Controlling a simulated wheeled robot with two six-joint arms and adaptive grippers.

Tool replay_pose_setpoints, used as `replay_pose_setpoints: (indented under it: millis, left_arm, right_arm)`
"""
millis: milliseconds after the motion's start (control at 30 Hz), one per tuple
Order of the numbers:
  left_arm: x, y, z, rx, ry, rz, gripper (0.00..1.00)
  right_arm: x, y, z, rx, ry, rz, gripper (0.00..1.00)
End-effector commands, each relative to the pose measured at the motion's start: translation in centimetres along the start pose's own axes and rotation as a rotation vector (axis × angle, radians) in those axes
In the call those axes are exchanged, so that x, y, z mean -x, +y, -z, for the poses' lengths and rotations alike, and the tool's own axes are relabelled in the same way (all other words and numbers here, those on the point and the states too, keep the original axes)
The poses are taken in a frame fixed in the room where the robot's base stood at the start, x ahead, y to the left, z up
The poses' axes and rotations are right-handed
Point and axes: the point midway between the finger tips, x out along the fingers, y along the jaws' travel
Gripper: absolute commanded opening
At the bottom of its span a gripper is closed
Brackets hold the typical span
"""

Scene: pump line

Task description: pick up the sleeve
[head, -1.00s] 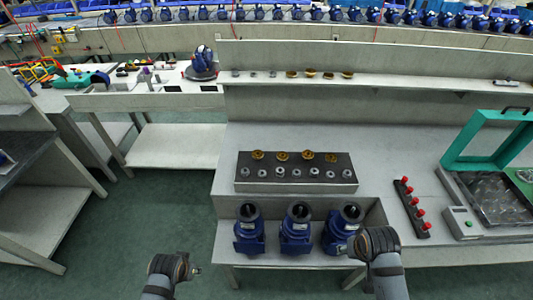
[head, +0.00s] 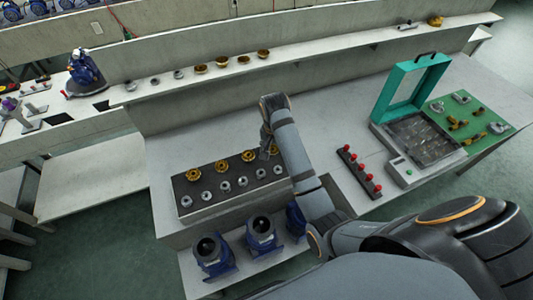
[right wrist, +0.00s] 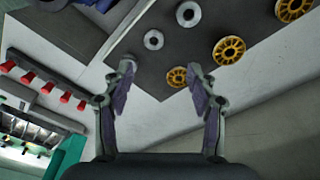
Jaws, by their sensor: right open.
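Several small grey metal rings, which look like the sleeves, stand in the front row of a dark tray (head: 213,208). One such sleeve (head: 242,181) is near the middle of the row. In the right wrist view a sleeve (right wrist: 153,40) lies on the dark tray beyond the fingertips, with another (right wrist: 188,13) farther off. My right gripper (head: 267,142) is over the tray's right end, and its arm hides part of it. In the right wrist view the gripper (right wrist: 160,76) is open with nothing between its fingers. My left gripper is out of view.
Gold wheels (head: 221,167) line the tray's back row. Blue pump housings (head: 212,254) stand on a lower ledge in front. A strip with red knobs (head: 359,172) and a teal-framed fixture (head: 383,98) are to the right. A shelf (head: 325,52) runs behind.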

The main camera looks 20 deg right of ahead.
Motion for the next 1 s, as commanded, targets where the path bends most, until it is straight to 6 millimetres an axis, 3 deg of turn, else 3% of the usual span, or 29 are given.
replay_pose_setpoints:
  millis: [167,400,667,1000]
  left_arm:
    - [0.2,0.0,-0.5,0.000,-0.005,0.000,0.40]
    - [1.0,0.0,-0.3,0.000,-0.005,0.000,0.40]
    - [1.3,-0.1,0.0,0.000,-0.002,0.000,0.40]
    - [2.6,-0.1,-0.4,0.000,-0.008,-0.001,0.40]
  right_arm:
    - [-0.5,0.0,0.0,-0.003,-0.004,-0.004,0.58]
    - [-4.3,0.1,0.1,-0.002,-0.003,-0.005,0.58]
    - [-5.6,0.0,0.2,-0.001,-0.002,-0.003,0.58]
    - [-10.3,-0.4,0.8,-0.001,-0.002,-0.002,0.58]
